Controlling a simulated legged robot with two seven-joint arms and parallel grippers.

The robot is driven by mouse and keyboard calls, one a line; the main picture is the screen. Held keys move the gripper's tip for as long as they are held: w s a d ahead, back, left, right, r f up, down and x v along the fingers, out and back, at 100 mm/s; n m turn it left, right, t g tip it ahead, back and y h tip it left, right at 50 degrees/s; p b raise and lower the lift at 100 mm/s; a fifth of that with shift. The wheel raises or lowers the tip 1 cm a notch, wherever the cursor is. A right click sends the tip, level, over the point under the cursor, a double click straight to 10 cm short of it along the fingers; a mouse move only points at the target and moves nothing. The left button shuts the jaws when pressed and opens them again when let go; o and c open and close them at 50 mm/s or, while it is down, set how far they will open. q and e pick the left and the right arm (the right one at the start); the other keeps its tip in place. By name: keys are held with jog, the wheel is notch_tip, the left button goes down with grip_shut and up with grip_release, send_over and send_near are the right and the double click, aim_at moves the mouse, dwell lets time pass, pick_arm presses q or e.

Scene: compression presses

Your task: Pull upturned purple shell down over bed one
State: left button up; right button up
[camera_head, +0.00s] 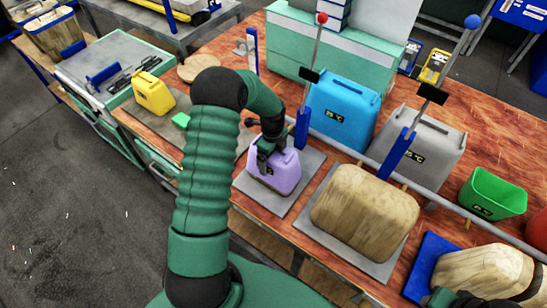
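The purple shell (284,177) is a small box-like shell on a grey plate (301,198) at the middle of the wooden bench. The plate lies below a blue upright with a red-knobbed lever. My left arm arches over from the lower left. My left gripper (264,160) points down at the shell's top left and appears to touch it. Its fingers are dark and partly hidden, so I cannot tell if they grip. A dark green and black part at the bottom right seems to be my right arm; no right fingertips show.
A tan wood-grained block (365,211) sits on the neighbouring plate. Behind stand a blue shell (341,112) and a grey shell (425,137). A blue-knobbed lever (440,85) rises behind the block. A green bin (492,195) is at right, a yellow shell (153,93) at left.

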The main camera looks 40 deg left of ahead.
pick_arm(q)
jog(key=shift+d+f, duration=0.15)
jog(key=shift+d, duration=0.1)
jog(key=shift+a+f+b, duration=0.1)
jog(key=shift+f+b, duration=0.2)
jog(key=o, duration=1.7)
notch_tip(320, 180, up, 17)
jog(key=shift+a+f+b, duration=0.1)
jog(key=shift+b, duration=0.65)
